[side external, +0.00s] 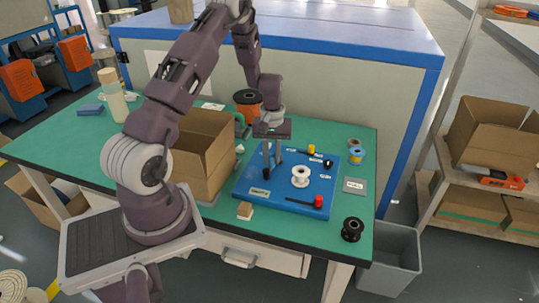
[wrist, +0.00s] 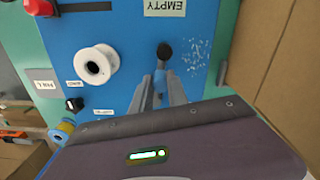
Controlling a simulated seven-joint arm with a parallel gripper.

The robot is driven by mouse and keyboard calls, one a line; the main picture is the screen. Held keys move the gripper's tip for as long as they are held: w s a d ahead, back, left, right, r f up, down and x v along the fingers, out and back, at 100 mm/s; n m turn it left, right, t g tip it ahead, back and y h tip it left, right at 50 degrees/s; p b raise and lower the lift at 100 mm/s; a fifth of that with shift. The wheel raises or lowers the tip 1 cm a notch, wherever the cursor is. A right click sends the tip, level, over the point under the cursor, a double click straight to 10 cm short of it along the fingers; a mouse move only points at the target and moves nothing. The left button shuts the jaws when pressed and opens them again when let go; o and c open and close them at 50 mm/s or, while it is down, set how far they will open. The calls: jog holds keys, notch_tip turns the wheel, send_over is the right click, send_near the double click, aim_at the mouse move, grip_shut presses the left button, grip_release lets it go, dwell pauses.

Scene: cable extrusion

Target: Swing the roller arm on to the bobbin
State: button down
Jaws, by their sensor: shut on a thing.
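A white bobbin (side external: 300,176) stands on the blue board (side external: 247,184). In the wrist view the bobbin (wrist: 96,64) is left of my fingertips, apart from them. A black-topped part (wrist: 164,50), which looks like the roller arm's end, is at my fingertips; in the side view its dark end (side external: 267,175) shows left of the bobbin. My gripper (side external: 267,164) points down over the board. In the wrist view my gripper (wrist: 160,73) is shut on this part. The rest of the roller arm is hidden or cannot be made out.
A red lever (side external: 318,202) is at the board's front right. A yellow knob (side external: 311,149) and a black knob (side external: 328,163) are at its back right. An open cardboard box (side external: 213,165) stands close on the left. A black spool (side external: 352,229) is at the table's front right.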

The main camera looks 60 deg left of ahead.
aim_at(283, 172)
jog(key=n, duration=0.1)
jog(key=w+d+n, duration=0.1)
jog(key=n, duration=0.2)
jog(key=shift+w+d+n, duration=0.2)
jog(key=shift+w+n, duration=0.1)
jog(key=shift+w+d+n, duration=0.2)
jog(key=shift+w+n, duration=0.2)
jog(key=shift+n, duration=0.55)
jog(key=shift+w+d+n, duration=0.15)
jog(key=shift+w+n, duration=0.2)
jog(key=shift+n, duration=0.6)
jog(key=shift+w, duration=0.1)
jog(key=c, duration=1.3)
grip_release()
notch_tip(283, 172, up, 7)
